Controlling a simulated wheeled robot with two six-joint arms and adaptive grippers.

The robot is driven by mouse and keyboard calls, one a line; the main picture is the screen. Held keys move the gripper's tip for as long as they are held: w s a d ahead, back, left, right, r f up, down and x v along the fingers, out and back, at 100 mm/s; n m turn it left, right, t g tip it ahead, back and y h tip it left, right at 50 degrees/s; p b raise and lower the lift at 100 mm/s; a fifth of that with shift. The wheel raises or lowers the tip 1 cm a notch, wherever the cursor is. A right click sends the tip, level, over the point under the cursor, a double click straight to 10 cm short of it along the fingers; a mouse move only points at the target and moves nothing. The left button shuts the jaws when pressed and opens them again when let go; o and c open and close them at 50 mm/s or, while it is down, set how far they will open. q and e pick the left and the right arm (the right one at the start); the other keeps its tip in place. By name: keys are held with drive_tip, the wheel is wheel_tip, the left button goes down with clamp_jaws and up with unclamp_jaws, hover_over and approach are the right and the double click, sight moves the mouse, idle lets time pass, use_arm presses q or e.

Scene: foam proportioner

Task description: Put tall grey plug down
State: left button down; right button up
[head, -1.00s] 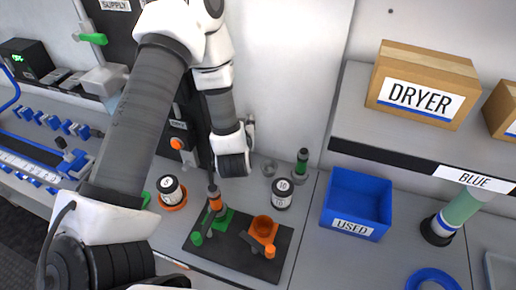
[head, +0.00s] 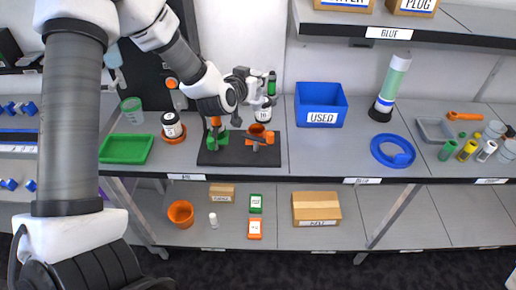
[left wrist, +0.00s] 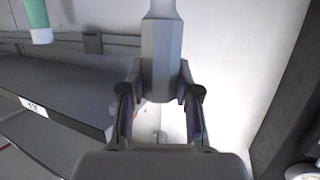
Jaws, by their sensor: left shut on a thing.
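The tall grey plug (left wrist: 161,55) is a pale grey, faceted piece between the two fingers of my left gripper (left wrist: 160,98) in the left wrist view. My left gripper (head: 243,80) is shut on it. In the head view the gripper is above the back edge of the bench, behind the black mat, and the plug (head: 253,92) shows small and pale beside the fingers. Whether its lower end touches anything is unclear. My right gripper is out of view.
A black-and-white jar (head: 263,111) and a green-topped piece (head: 272,82) stand close to the gripper. The black mat (head: 220,158) holds orange and green parts. A blue USED bin (head: 320,104) stands to the right. Bare bench lies between the bin and blue ring (head: 393,151).

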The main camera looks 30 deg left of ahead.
sight(254, 108)
use_arm(q)
drive_tip(key=f, duration=0.3)
drive_tip(key=f+p, duration=0.1)
drive_tip(key=f, duration=0.5)
drive_tip(key=shift+w+a+f, duration=0.1)
drive_tip(key=shift+w+f, duration=0.15)
drive_tip(key=shift+f, duration=0.15)
drive_tip(key=shift+w+f, duration=0.15)
drive_tip(key=shift+f, duration=0.15)
drive_tip(key=c, duration=0.8)
unclamp_jaws()
